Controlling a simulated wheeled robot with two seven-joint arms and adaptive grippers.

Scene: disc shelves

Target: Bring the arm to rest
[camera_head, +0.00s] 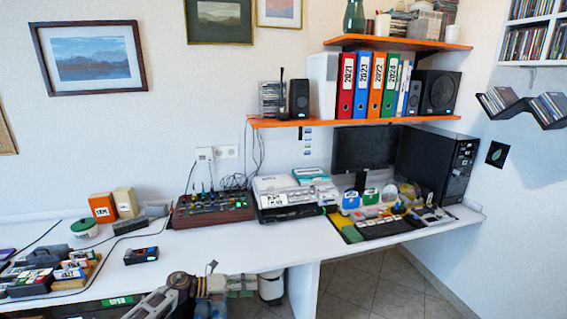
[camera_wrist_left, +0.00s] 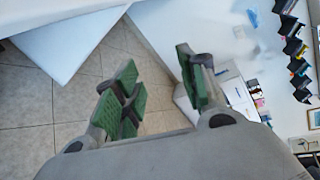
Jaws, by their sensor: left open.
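My left gripper (camera_head: 240,285) shows low in the head view, in front of the white desk's (camera_head: 215,250) front edge and lower than its top. Its grey arm comes in from the bottom, left of centre. In the left wrist view my left gripper (camera_wrist_left: 155,85) has its green-padded fingers spread apart, with nothing between them. Tiled floor and a white panel show beyond the fingers. My right gripper is in neither view.
The desk carries a mixer (camera_head: 212,207), a printer-like device (camera_head: 288,197), a keyboard (camera_head: 385,227) and a black computer tower (camera_head: 438,168). A small black device (camera_head: 141,255) lies near the front edge. Orange shelves (camera_head: 350,121) hang above. Tiled floor (camera_head: 375,280) is open at the right.

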